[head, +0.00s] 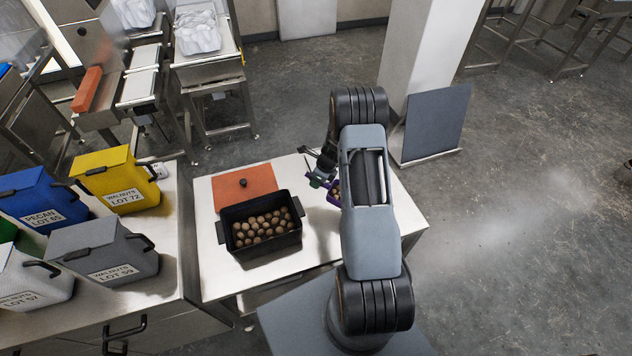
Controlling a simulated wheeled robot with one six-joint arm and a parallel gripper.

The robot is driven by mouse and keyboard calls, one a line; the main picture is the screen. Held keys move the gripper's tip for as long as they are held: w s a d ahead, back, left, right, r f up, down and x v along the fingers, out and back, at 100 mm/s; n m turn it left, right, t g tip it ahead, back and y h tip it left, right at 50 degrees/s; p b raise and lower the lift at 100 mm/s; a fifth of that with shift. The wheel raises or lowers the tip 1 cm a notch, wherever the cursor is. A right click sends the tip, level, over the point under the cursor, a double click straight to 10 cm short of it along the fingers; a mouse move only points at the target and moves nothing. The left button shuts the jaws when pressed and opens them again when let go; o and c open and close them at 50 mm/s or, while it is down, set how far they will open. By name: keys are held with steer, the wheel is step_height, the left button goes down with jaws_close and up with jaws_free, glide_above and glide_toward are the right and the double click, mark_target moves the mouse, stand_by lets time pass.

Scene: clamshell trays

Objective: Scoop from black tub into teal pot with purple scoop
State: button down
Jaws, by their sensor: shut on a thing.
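The black tub (268,250) stands open on the metal table, with many round brown nuts lying in it. My gripper (319,178) is to the right of the tub, partly hidden by my arm, and is shut on the purple scoop (331,197). The scoop's bowl shows just right of the gripper, apart from the tub, with a few brown nuts in it. My arm hides the rest of the scoop. I cannot make out a teal pot; the arm covers part of the table's right side.
An orange-brown panel with a black knob (243,184) lies behind the tub. Yellow (115,180), blue (40,200) and grey (103,255) labelled bins stand on the left counter. A dark upright panel (436,122) stands beyond the table. The table's front left is clear.

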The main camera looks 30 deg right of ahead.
steer(key=shift+s+t+y+b, duration=0.15)
steer(key=shift+t+y+b, duration=0.2)
steer(key=shift+b, duration=0.95)
stand_by(0.4)
steer(key=shift+s+d+r+t+y+b, duration=0.1)
steer(key=shift+d+r+t+y+b, duration=0.15)
steer(key=shift+r+b, duration=0.45)
steer(key=shift+s+d+r+t+y+b, duration=0.1)
steer(key=shift+r+t+b, duration=0.25)
steer(key=shift+b, duration=0.6)
stand_by(0.5)
steer(key=shift+s+d+r+t+y+b, duration=0.15)
steer(key=shift+s+r+t+y+b, duration=0.2)
steer(key=shift+r+b, duration=0.45)
steer(key=shift+s+d+r+t+y+b, duration=0.15)
steer(key=shift+r+t+y+b, duration=0.2)
steer(key=shift+b, duration=0.7)
stand_by(0.5)
steer(key=shift+r, duration=0.1)
steer(key=r+p, duration=0.1)
steer(key=p, duration=0.2)
steer(key=shift+g+h, duration=0.35)
steer(key=shift+h, duration=0.05)
steer(key=p, duration=0.3)
steer(key=shift+r+g+h+p, duration=0.15)
steer(key=shift+g+h+p, duration=0.15)
steer(key=shift+g, duration=0.1)
steer(key=shift+p, duration=0.5)
